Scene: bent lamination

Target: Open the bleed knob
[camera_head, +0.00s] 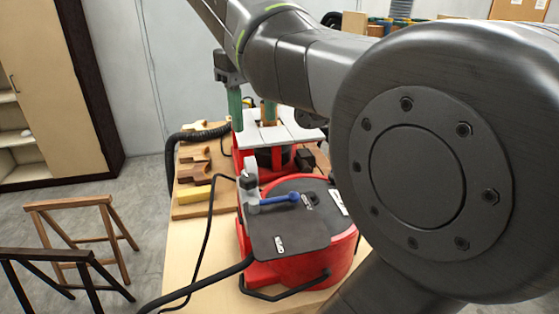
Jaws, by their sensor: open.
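A red round machine (290,262) with a dark top stands on the wooden table. On it are a grey fitting with a blue handle (278,201) and a small dark raised part (311,197). I cannot tell for sure which part is the bleed knob; the blue-handled fitting is the clearest knob-like part. My gripper (251,119) is open, with its greenish fingers apart and pointing down. It is beyond the blue handle in the picture, in front of or over a white-topped red machine (293,131). I see nothing between the fingers. My large arm joint hides the right side.
Wooden pieces (193,172) lie on the table's left part, beside a black ribbed hose (170,160). Wooden trestles (75,240) stand on the floor at left, before a cabinet (45,80).

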